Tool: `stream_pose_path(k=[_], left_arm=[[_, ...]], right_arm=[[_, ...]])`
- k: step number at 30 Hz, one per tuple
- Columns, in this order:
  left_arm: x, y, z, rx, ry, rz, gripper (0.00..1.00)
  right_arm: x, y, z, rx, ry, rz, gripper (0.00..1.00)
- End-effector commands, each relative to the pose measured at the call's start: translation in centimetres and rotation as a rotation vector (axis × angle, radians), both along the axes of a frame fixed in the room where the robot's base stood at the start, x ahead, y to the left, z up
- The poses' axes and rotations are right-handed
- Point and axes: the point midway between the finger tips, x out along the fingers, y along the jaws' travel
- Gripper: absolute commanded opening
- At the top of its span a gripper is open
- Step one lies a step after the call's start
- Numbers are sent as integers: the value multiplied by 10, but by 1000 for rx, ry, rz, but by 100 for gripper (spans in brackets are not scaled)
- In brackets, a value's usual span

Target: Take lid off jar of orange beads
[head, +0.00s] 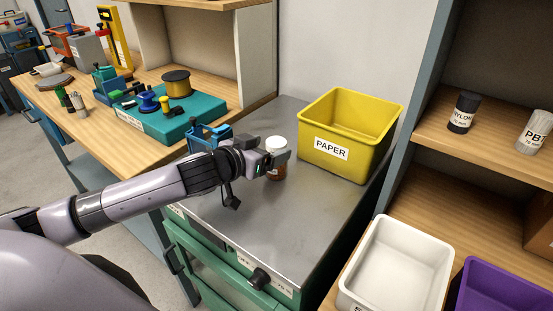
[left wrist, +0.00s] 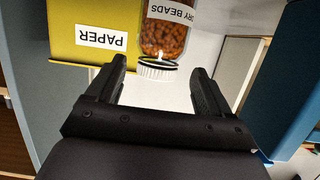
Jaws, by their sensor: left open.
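The jar of orange beads (head: 277,170) stands upright on the grey metal top, with its white lid (head: 276,143) on. In the left wrist view the jar (left wrist: 163,38) appears upside down, with part of a label reading "RY BEADS", and its ribbed white lid (left wrist: 157,70) lies at the opening between my fingertips. My left gripper (head: 279,157) is at the jar's upper part in the head view. It is open, and its fingers (left wrist: 160,68) show a gap on both sides of the lid. My right gripper is not in view.
A yellow bin marked PAPER (head: 333,149) stands close behind and right of the jar. A blue item (head: 208,137) is left of my gripper. A white bin (head: 397,268) and a purple bin (head: 492,290) are at lower right. The front metal top (head: 270,225) is clear.

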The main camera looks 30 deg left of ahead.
Motion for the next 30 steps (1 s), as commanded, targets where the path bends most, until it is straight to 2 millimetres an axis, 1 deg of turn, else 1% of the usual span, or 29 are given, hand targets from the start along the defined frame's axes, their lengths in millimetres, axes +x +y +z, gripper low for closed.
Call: stream_pose_path(k=[1, 3, 7, 11, 18, 19, 20, 21, 23, 24, 30], left_arm=[[7, -2, 0, -1, -2, 0, 81], [16, -5, -2, 0, -3, 0, 81], [28, -6, -7, 0, -2, 0, 81], [33, -7, -10, 1, -1, 0, 81], [34, -7, -10, 1, -1, 0, 81], [34, -7, -10, 1, -1, 0, 74], [34, -7, -10, 1, -1, 0, 64], [34, -7, -10, 1, -1, 0, 51], [34, -7, -10, 1, -1, 0, 32], [34, -7, -10, 1, -1, 0, 19], [34, -7, -9, 1, -3, 0, 18]], right_arm=[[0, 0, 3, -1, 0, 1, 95], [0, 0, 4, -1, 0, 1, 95], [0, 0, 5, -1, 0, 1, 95], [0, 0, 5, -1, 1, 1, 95], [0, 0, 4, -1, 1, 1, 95], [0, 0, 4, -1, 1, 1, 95], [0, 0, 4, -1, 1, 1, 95], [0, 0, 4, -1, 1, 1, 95], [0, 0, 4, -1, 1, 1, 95], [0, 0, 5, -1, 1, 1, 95], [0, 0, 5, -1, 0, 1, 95]])
